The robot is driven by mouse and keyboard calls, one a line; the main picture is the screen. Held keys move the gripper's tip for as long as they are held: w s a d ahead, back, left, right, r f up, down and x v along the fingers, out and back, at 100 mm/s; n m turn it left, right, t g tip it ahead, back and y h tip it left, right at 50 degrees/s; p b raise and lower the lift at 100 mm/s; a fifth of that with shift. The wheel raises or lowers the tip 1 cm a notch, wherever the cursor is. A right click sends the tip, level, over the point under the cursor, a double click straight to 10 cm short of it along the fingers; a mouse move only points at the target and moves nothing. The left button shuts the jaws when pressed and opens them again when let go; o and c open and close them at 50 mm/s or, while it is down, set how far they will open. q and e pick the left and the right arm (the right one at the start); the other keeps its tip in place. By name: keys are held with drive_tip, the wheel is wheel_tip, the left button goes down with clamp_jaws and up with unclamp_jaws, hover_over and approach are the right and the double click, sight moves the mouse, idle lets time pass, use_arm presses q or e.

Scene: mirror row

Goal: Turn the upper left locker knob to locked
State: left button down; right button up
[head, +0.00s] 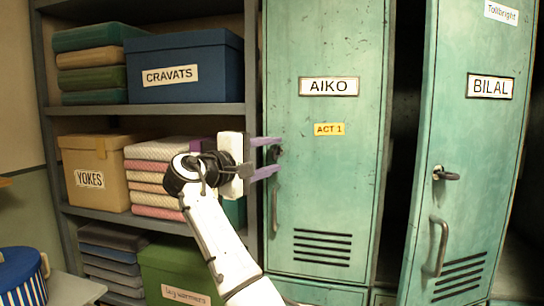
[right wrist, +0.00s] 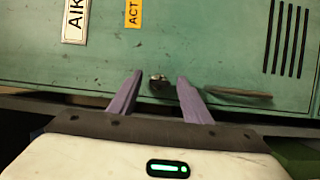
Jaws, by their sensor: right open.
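The upper left locker, a worn green door (head: 325,195) labelled AIKO with a yellow ACT 1 tag, is closed. Its small dark knob (head: 275,153) is at the door's left edge, above the bar handle (head: 274,210). My right gripper (head: 279,157) is open, with one purple finger above the knob and one below. In the right wrist view the knob (right wrist: 158,86) sits between the two open fingertips (right wrist: 160,78); I see no finger clearly touching it. The knob's turn position is too small and partly hidden to read. My left gripper is not in view.
A second green locker door (head: 462,130), labelled BILAL, stands at an angle on the right beside a dark gap, with its own knob (head: 445,174). Shelves at left hold a blue CRAVATS box (head: 185,70), a YOKES box (head: 90,175) and folded cloth close to my right arm.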

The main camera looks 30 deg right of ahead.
drive_tip(key=b+v, duration=0.1)
drive_tip(key=v, duration=0.8)
drive_tip(key=shift+a, duration=0.35)
